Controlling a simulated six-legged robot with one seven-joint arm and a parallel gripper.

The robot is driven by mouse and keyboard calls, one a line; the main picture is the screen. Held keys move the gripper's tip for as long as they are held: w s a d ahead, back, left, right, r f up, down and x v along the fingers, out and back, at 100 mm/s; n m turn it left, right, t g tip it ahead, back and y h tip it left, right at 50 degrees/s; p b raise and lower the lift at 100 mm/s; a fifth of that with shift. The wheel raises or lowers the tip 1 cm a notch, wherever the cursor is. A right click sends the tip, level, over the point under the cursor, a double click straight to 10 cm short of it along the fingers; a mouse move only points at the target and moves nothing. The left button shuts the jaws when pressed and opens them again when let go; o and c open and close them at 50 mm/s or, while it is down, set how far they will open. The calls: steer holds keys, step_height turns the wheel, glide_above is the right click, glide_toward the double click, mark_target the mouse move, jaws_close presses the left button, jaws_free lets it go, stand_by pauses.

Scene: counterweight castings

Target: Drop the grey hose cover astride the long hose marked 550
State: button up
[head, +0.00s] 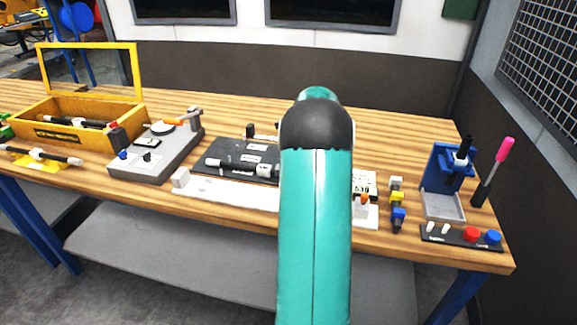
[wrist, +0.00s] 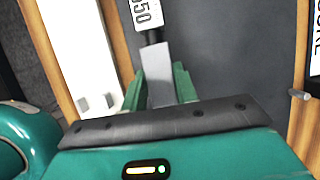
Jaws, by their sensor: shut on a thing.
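In the wrist view my gripper (wrist: 161,84) is shut on the grey hose cover (wrist: 158,72), a plain grey block between the two green fingers. A white label reading 550 (wrist: 147,14) lies just beyond the cover. A short black piece of hose (wrist: 152,37) shows between the label and the cover's far end; most of that hose is hidden by the cover and gripper. I cannot tell whether the cover touches the hose. In the head view my teal arm hides the gripper, the cover and the 550 label.
A dark plate (head: 215,158) with hoses and labels lies behind a white strip (head: 235,194). A grey fixture (head: 178,160) and yellow crate (head: 60,138) stand left. A blue stand (head: 436,168), a button panel (head: 458,237) and a pink-handled tool (head: 504,150) stand right.

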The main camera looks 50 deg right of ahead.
steer(key=shift+f, duration=0.45)
steer(key=o, duration=0.8)
steer(key=shift+r, duration=0.1)
steer(key=shift+r, duration=3.4)
